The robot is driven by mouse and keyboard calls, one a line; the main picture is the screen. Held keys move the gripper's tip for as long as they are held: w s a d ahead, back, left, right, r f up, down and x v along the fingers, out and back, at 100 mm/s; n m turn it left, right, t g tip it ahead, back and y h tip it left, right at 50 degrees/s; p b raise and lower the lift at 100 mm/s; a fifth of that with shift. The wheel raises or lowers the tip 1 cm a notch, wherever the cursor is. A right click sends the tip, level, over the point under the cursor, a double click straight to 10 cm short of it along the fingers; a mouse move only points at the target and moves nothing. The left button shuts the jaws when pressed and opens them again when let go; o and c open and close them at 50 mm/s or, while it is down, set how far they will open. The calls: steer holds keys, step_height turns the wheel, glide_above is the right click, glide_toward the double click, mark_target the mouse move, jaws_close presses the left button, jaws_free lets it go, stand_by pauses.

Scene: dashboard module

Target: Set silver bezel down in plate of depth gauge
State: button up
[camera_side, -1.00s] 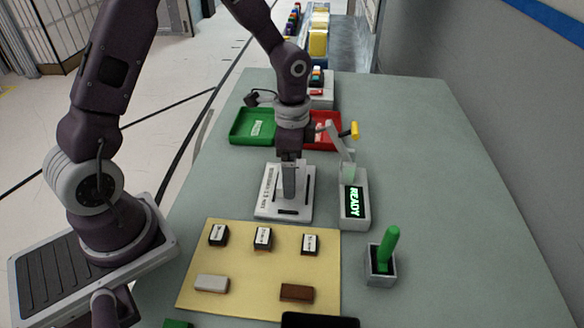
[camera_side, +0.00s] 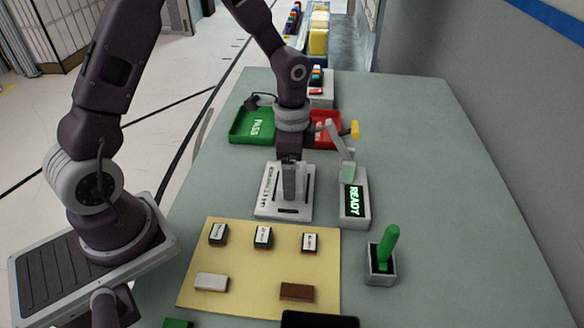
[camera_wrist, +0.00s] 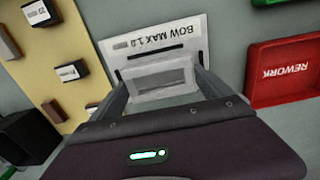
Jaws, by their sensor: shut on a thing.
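The silver bezel (camera_wrist: 158,69) is a small rectangular frame with an open middle, seen in the wrist view. My gripper (camera_wrist: 162,82) is shut on it, one finger at each end. The bezel is over the white gauge plate (camera_wrist: 189,27), whose printed label reads "BOW MAX 1.0". In the side view my gripper (camera_side: 291,182) points straight down at the middle of this plate (camera_side: 265,207), which has dark slots around its centre. The fingers hide most of the bezel there. I cannot tell whether the bezel touches the plate.
A device with a "READY" screen (camera_side: 355,201) and a lever stands close right of the plate. A green "PASS" tray (camera_side: 243,139) and a red "REWORK" tray (camera_wrist: 283,72) are behind. A yellow mat (camera_side: 252,272) with several small blocks is in front.

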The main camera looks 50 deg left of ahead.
steer(key=shift+f, duration=0.65)
steer(key=o, duration=1.1)
step_height(320, 180, up, 7)
